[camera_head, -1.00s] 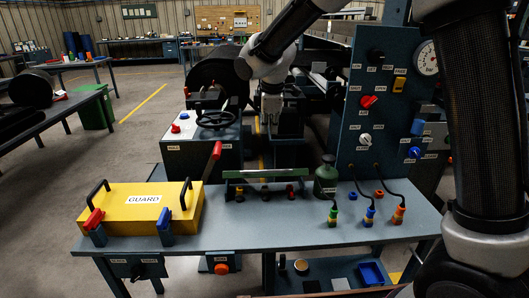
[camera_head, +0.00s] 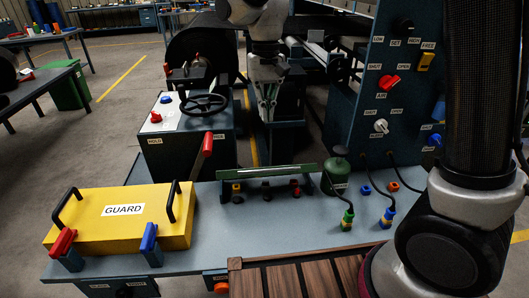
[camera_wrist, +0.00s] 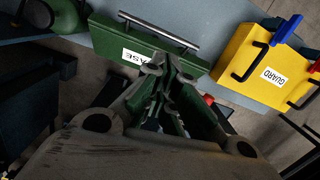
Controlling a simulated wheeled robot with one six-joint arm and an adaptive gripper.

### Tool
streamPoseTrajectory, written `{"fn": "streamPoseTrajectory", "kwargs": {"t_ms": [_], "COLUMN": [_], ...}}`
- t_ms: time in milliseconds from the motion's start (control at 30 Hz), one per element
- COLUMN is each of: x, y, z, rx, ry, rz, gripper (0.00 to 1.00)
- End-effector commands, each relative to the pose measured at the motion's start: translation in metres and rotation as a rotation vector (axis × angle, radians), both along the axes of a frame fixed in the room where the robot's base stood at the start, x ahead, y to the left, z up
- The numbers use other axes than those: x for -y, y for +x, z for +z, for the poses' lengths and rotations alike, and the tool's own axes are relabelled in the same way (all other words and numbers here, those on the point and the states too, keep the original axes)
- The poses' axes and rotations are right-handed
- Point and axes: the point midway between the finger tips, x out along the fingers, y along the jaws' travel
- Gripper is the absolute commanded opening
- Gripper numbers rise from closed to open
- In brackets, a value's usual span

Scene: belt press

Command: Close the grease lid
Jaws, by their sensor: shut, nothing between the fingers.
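The green grease lid (camera_head: 266,174) stands at the back edge of the bench, seen nearly edge-on in the head view, seemingly raised. In the wrist view, its broad face (camera_wrist: 111,41) carries a partly hidden label ending in "ASE", with a metal bar handle (camera_wrist: 160,32) along one long edge. My gripper (camera_head: 267,118) points down behind the bench, beyond the lid. In the wrist view, my gripper (camera_wrist: 168,65) is shut and empty, its tips overlapping the lid's edge opposite the handle. I cannot tell if they touch.
A yellow guard (camera_head: 95,226) lies on the bench left, beside an upright red lever (camera_head: 206,148). A green bottle (camera_head: 337,174) stands just right of the lid. Plugged cables (camera_head: 387,214) and a control panel (camera_head: 385,60) are farther right.

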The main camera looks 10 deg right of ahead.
Motion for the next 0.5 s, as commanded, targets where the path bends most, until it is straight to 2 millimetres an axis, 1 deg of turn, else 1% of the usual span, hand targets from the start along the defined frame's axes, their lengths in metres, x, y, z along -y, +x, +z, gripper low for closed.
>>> {"fn": "streamPoseTrajectory", "kwargs": {"t_ms": [133,267,367,500], "x": [0.002,0.002,0.002,0.002], "y": [-0.004,-0.005,-0.006,-0.010], "z": [0.000,-0.007,-0.021,-0.049], "rx": [-0.015,-0.017,-0.019,-0.019], "ry": [-0.016,-0.020,-0.022,-0.022], "rz": [-0.093,-0.116,-0.115,-0.114], "gripper": [0.00,0.00,0.00,0.00]}}
